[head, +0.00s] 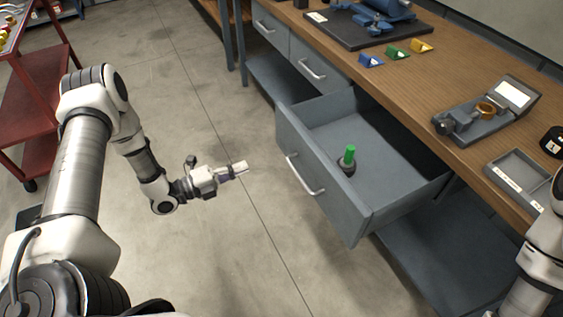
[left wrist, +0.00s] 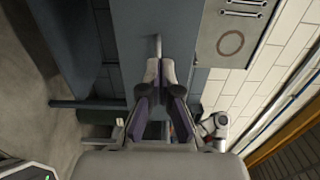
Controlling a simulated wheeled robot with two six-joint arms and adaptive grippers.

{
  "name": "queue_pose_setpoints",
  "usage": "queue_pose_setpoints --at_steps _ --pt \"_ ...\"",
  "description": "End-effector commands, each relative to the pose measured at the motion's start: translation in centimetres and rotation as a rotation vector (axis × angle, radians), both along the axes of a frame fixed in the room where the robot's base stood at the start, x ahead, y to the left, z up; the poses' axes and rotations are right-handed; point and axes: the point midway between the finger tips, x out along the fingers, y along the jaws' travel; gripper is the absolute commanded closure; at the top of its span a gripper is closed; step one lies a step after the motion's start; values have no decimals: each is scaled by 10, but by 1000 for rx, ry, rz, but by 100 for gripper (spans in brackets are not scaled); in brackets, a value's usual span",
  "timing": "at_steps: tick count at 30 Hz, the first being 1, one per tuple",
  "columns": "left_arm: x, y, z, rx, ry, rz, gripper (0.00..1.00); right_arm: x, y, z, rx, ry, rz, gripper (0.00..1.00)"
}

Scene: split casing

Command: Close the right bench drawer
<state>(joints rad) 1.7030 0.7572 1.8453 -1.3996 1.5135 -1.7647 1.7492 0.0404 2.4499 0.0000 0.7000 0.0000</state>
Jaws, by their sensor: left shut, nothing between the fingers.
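The right bench drawer (head: 320,175) is pulled well out from under the wooden bench top in the head view. It has a grey front with a pale bar handle (head: 305,178). A dark-based object with a green top (head: 348,160) stands inside it. My left gripper (head: 244,167) is shut and empty, to the left of the drawer front and apart from it, pointing towards it. In the left wrist view the shut fingers (left wrist: 160,72) point at a grey-blue panel (left wrist: 145,22) with a handle-like bar (left wrist: 158,45). My right gripper is not in view; part of my right arm shows at lower right.
Closed drawers (head: 318,72) sit farther along the bench. The wooden bench top (head: 400,92) carries a grey device (head: 487,112), a shallow tray (head: 517,178) and small coloured blocks. A red cart (head: 38,100) stands at upper left. The floor before the drawer is clear.

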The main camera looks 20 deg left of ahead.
Motion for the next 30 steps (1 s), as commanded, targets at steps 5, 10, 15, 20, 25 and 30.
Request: queue_pose_setpoints --at_steps 5,10,15,20,25,30 --pt "15 -14 2 1 1 -7 100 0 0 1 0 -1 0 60" --pt "43 -37 2 0 2 -9 100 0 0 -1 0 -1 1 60" --pt "73 -60 2 1 2 -8 100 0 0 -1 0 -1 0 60" --pt "96 -78 3 0 4 -6 100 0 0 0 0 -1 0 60" --pt "108 -87 2 -1 4 -4 100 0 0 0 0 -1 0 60" --pt "110 -87 2 -1 5 -2 100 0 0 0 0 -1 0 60"
